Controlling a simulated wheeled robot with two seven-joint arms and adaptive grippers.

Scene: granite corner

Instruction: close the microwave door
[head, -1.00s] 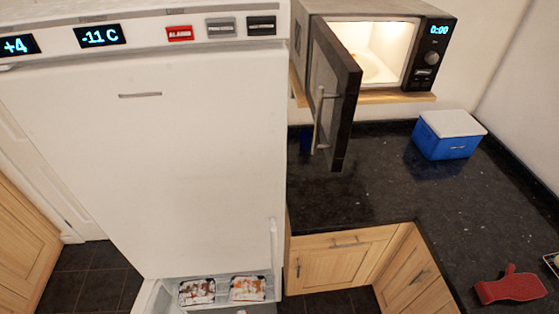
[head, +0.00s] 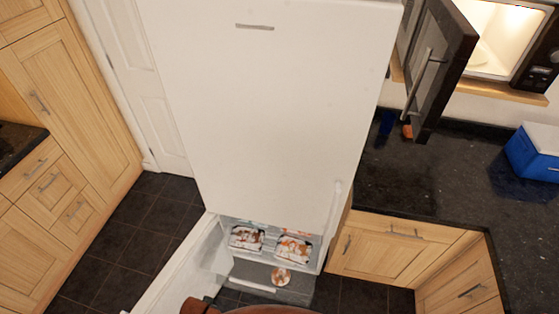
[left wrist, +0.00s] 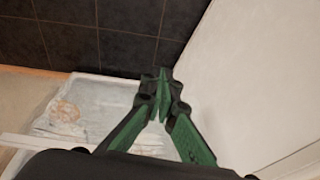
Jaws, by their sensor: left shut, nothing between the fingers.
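The microwave (head: 521,45) is at the upper right of the head view, cut off by the frame edge, with its inside lit. Its dark door (head: 456,55) stands wide open toward me, with a long metal handle (head: 424,80) on it. My left gripper (left wrist: 160,80) shows in the left wrist view, green and black, with its fingertips together and nothing between them. It is above an open drawer (left wrist: 100,88), beside a white panel. My right gripper is not in view, and neither gripper shows in the head view.
A tall white fridge-freezer (head: 265,110) fills the middle. Its lower drawer is open with food packs (head: 294,247) in it, and a lower door (head: 170,270) swings out. A blue box (head: 532,152) sits on the dark counter (head: 440,175). Dark floor tiles (head: 125,225) lie left.

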